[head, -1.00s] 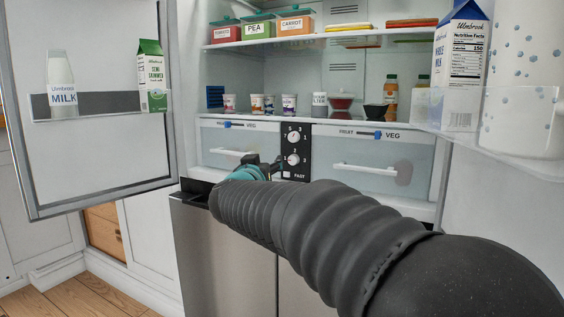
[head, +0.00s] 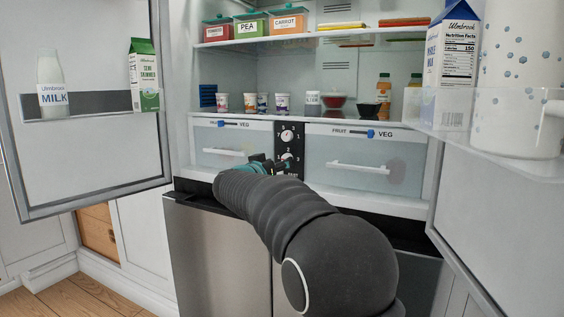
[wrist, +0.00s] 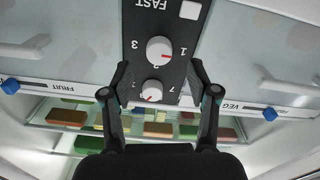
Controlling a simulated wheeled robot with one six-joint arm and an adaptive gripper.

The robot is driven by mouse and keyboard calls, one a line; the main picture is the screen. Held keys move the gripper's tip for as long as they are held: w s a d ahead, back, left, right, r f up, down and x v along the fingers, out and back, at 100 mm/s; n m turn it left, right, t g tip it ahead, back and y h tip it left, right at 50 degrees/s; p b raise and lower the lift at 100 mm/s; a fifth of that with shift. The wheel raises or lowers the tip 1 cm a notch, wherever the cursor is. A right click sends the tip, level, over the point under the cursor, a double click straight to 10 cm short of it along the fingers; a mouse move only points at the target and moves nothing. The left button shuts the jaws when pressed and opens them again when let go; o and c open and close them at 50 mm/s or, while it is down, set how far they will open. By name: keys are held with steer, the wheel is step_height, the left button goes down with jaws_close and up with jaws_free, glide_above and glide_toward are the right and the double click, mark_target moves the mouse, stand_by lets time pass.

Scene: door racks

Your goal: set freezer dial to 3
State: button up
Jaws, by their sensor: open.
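The black control panel (head: 289,145) sits between two drawers and carries two white dials. The upper dial (head: 288,136) has 7 and 1 beside it; it also shows in the wrist view (wrist: 152,90). The lower dial (head: 287,159), partly behind my gripper, also shows in the upside-down wrist view (wrist: 159,50), with 1, 2 and 3 around it. Its red mark lies on the side towards 1. I cannot read which dial is the freezer's. My gripper (wrist: 158,76) is open and empty, its fingers spread either side of the dials in the wrist view. I see no contact.
Clear drawers with blue sliders flank the panel, left (head: 232,145) and right (head: 362,162). The left door (head: 95,165) and right door (head: 500,215) stand open, holding milk. Shelves above hold boxes, cups and bottles. My arm covers the lower middle.

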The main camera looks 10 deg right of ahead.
steer(key=shift+x, duration=1.85)
jaws_close()
